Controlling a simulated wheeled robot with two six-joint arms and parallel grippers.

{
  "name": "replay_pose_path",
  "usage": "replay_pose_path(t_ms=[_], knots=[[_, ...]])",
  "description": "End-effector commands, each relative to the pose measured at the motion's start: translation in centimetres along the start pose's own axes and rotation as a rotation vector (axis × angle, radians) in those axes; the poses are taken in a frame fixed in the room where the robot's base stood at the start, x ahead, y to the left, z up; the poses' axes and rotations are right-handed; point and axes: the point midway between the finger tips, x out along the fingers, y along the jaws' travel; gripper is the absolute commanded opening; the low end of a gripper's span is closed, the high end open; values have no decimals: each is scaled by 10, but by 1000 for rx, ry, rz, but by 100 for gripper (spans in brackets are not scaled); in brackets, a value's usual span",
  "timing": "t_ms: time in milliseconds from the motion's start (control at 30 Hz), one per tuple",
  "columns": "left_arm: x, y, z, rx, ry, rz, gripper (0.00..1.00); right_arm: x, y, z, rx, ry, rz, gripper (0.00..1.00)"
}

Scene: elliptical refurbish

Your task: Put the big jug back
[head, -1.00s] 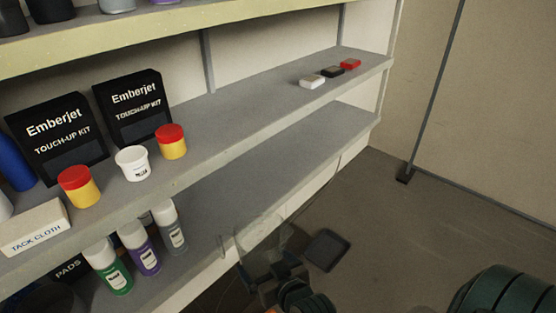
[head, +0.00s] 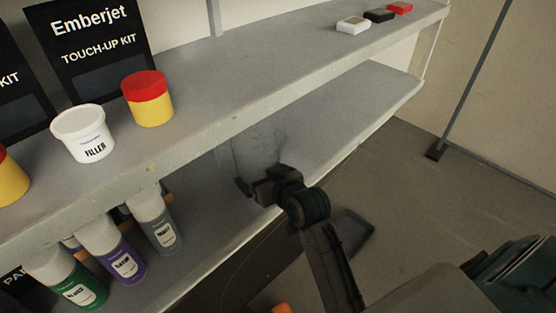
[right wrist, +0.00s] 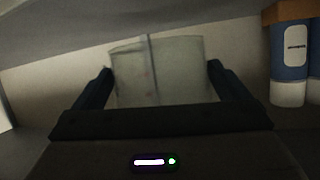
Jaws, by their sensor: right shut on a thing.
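The big jug (head: 258,152) is a clear, see-through container, faint against the shelf. My right gripper (head: 262,186) is shut on it, over the lower grey shelf (head: 335,122) near its front edge. In the right wrist view the jug (right wrist: 165,78) stands between the two dark fingers (right wrist: 160,82), with a thin vertical strip on its near side. I cannot tell whether its base touches the shelf. My left gripper is not in view.
Spray cans in grey (head: 160,225), purple (head: 115,252) and green (head: 72,278) stand left on the lower shelf. The upper shelf (head: 235,82) overhangs, bearing a filler tub (head: 84,136) and a red-lidded pot (head: 148,101). The lower shelf's right stretch is clear.

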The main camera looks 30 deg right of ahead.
Motion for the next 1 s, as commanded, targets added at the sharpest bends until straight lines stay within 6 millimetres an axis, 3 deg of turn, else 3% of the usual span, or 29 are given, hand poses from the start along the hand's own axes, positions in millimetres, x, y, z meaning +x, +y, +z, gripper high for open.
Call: replay_pose_path(t_ms=[600,833,1000], knots=[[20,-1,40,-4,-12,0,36,84,108,-32,-2,0,3,63],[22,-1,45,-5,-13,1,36,94,119,-31,0,0,1,63],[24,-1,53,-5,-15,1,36,102,120,-10,1,-3,2,63]])
